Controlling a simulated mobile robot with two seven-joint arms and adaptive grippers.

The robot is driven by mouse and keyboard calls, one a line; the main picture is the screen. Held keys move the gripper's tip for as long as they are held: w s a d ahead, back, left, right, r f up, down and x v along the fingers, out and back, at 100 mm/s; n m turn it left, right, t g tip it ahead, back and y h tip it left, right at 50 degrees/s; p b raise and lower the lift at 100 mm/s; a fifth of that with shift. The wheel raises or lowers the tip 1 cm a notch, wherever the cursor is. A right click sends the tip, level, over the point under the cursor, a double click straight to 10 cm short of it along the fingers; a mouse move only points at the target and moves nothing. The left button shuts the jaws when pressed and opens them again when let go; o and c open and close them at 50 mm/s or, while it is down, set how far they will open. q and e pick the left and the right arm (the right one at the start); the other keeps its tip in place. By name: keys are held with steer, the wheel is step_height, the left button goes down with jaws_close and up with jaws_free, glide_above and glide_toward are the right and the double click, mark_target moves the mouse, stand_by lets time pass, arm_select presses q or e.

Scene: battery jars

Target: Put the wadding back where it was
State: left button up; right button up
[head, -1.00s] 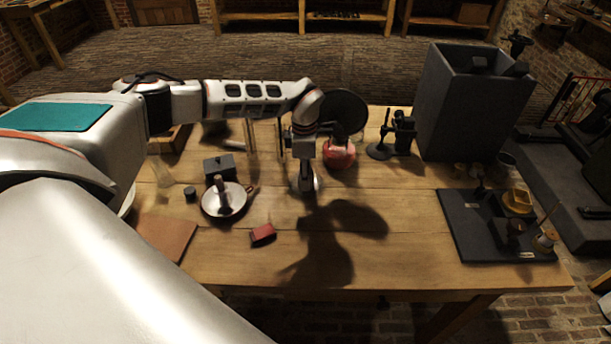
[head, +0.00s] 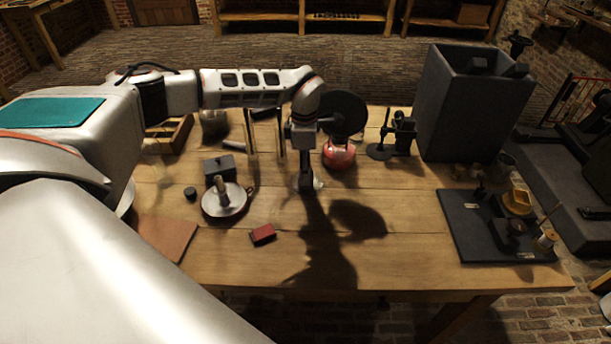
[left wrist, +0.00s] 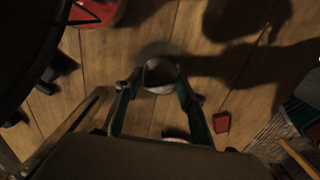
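My left gripper (head: 306,184) points down over the middle of the table. A small pale piece (head: 318,183) shows at its tip, perhaps the wadding, but too small to be sure. In the left wrist view the two fingers (left wrist: 159,76) stand apart with a rounded, grey-white, dark-topped thing (left wrist: 165,76) between their tips. A faint clear round outline shows around it. I cannot tell whether the fingers press on it. My right gripper is out of view.
A pale dish with a candle (head: 224,202), a dark box (head: 219,168) and a red block (head: 262,234) lie left of the gripper. A red flask (head: 339,155) stands behind it. A black board (head: 470,235) with parts is at right. The front middle is clear.

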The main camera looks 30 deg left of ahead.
arm_select(q)
step_height(320, 180, up, 9)
steer(key=shift+r, duration=0.1)
steer(key=shift+s, duration=0.1)
stand_by(0.6)
